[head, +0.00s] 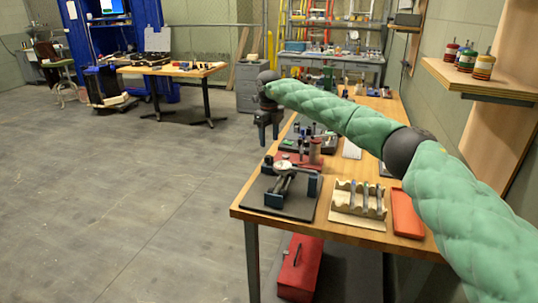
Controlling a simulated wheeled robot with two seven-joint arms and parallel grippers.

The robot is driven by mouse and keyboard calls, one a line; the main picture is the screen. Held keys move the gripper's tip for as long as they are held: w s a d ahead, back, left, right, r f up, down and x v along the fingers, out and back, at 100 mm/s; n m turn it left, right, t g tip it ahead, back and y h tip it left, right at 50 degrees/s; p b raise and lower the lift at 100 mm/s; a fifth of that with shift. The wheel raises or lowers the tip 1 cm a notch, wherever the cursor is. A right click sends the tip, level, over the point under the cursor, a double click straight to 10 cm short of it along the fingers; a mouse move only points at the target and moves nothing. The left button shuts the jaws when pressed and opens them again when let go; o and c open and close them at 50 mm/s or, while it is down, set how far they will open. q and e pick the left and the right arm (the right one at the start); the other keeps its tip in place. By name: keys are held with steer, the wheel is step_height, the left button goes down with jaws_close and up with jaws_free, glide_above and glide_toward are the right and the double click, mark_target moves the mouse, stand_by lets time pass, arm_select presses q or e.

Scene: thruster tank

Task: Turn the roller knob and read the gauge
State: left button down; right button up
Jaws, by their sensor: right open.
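A dark fixture plate (295,205) lies on the near left corner of the wooden workbench. A round gauge (284,168) with a metal body sits on it, between dark blue blocks. The dial face is too small to read. A small dark round part at its left end may be the roller knob; I cannot tell for sure. My right gripper (268,141) points down past the bench's left edge, behind the fixture in the picture. It is open, looks empty and is apart from the fixture. My left gripper is not in view.
A cream rack (358,212) with several tools and an orange tray (407,214) stand right of the fixture. A red stand (298,161) is behind it. My green right arm spans the bench. A red toolbox (299,268) sits below. The floor at left is clear.

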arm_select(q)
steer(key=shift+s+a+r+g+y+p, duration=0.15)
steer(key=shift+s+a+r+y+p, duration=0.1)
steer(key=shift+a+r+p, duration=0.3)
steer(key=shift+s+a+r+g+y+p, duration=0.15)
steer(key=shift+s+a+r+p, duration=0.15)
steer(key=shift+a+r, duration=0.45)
arm_select(e)
steer(key=shift+f, duration=3.75)
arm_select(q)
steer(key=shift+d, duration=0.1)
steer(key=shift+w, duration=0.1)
arm_select(e)
steer(key=c, duration=1)
